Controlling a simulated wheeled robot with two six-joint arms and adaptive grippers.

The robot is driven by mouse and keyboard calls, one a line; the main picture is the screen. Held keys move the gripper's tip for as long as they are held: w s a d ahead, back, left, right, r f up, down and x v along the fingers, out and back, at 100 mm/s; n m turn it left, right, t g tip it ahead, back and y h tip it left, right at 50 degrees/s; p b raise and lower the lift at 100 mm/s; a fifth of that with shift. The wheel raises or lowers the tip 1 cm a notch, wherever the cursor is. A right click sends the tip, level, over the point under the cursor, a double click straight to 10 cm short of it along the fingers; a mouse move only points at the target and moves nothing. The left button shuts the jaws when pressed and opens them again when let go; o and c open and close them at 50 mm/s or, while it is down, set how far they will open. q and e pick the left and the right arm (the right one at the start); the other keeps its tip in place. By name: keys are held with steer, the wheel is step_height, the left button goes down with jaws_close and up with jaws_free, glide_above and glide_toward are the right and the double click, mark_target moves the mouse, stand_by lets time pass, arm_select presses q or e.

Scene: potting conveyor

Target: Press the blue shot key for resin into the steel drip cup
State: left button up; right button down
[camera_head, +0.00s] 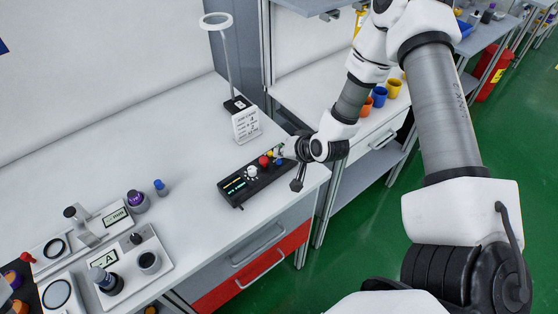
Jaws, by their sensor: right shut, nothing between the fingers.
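A black control box (247,183) stands near the right end of the white bench, with a lit display, a red button (264,161) and other small coloured keys. A small blue key (279,161) shows near its right end, partly crowded by my right gripper. My right gripper (297,184) is shut and empty, with its dark fingers low beside the right end of the box. I cannot tell whether it touches anything. A small grey cup (148,261) with a dark inside stands on the white unit at lower left; it looks like the steel drip cup. My left gripper is not in view.
A white sign (246,124) and a ring lamp (216,22) stand behind the box. A purple-topped jar (137,201) and a small blue-topped bottle (160,187) stand left of it. Orange (366,105) and blue cups are on the neighbouring bench. The middle of the bench is clear.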

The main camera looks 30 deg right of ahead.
mark_target(281, 162)
stand_by(0.9)
steer(key=shift+f+b, duration=0.4)
steer(key=shift+f+b, duration=0.45)
steer(key=shift+f, duration=0.05)
stand_by(0.4)
steer(key=shift+r, duration=0.1)
steer(key=shift+r+p, duration=0.75)
steer(key=shift+r, duration=0.1)
steer(key=shift+r, duration=0.1)
step_height(281, 162, up, 5)
steer(key=p, duration=0.4)
